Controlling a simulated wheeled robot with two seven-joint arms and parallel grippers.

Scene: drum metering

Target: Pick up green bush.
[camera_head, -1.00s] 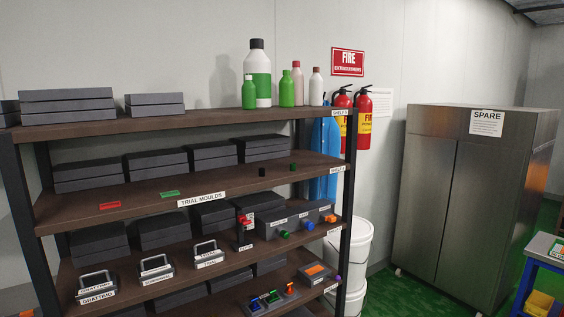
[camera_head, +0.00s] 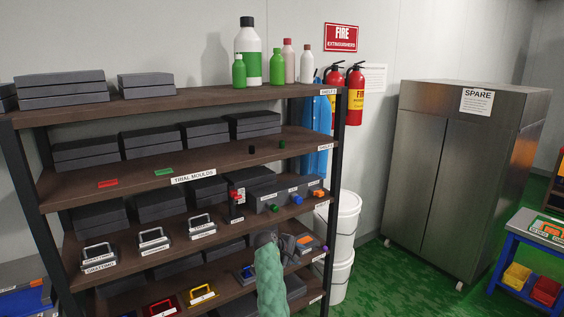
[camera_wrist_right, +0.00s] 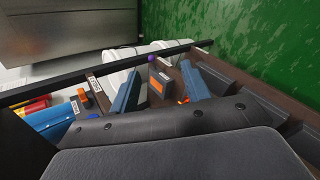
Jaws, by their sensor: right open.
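A small dark green cylinder (camera_head: 282,143) stands on the second shelf beside a black one (camera_head: 252,149). A green knob-like piece (camera_head: 273,208) sits at the front of a grey block on the shelf below. I cannot tell which is the bush. My right gripper (camera_head: 265,238) rises at the rack's lower front, below and apart from both; its fingers are hard to make out there. In the right wrist view its two blue fingers (camera_wrist_right: 159,82) are spread, with no green piece between them. My left gripper is out of view.
The rack's shelves hold grey mould blocks (camera_head: 150,140), handled moulds (camera_head: 152,238) and bottles (camera_head: 248,55). In the right wrist view, a grey box with an orange top (camera_wrist_right: 158,84) lies beyond the fingers. White buckets (camera_head: 345,225) and a steel cabinet (camera_head: 455,170) stand right; green floor between is clear.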

